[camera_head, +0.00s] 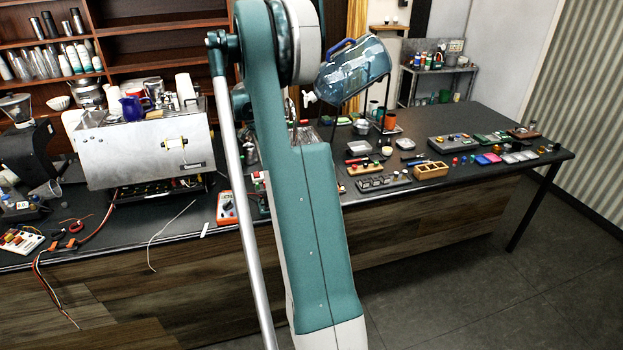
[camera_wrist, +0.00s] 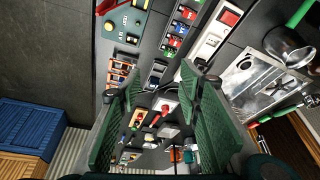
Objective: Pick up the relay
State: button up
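My gripper (camera_wrist: 162,82) is open and empty in the wrist view, with its two green ribbed fingers spread wide above the bench. In the head view it is hidden behind my arm. I cannot tell for certain which part is the relay. Small blocks in red, green and blue sit in a dark rack (camera_wrist: 180,28) beyond the fingertips in the wrist view. Small dark blocks also sit in a grey strip (camera_head: 384,186) on the bench in the head view. Nothing touches the fingers.
The dark bench (camera_head: 185,222) is crowded with small parts. A metal brewer (camera_head: 140,150) stands at left and an orange multimeter (camera_head: 227,208) near the front edge. A wooden box (camera_head: 431,171) and a blue-tinted jug (camera_head: 352,70) are at right. Loose wires hang over the front edge.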

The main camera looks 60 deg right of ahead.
jog(key=s+d+f+m, duration=0.2)
jog(key=s+d+f, duration=0.1)
jog(key=d, duration=0.3)
jog(key=s+d+f+m+g+p, duration=0.1)
jog(key=s+d+f+m, duration=0.1)
jog(key=d+f, duration=0.3)
jog(key=shift+s+d+g, duration=0.3)
jog(key=shift+s+d, duration=0.45)
jog(key=shift+d, duration=0.15)
jog(key=shift+f, duration=0.1)
jog(key=shift+x, duration=1.25)
jog(key=shift+p+x, duration=0.4)
jog(key=shift+x, duration=2.25)
jog(key=c, duration=0.9)
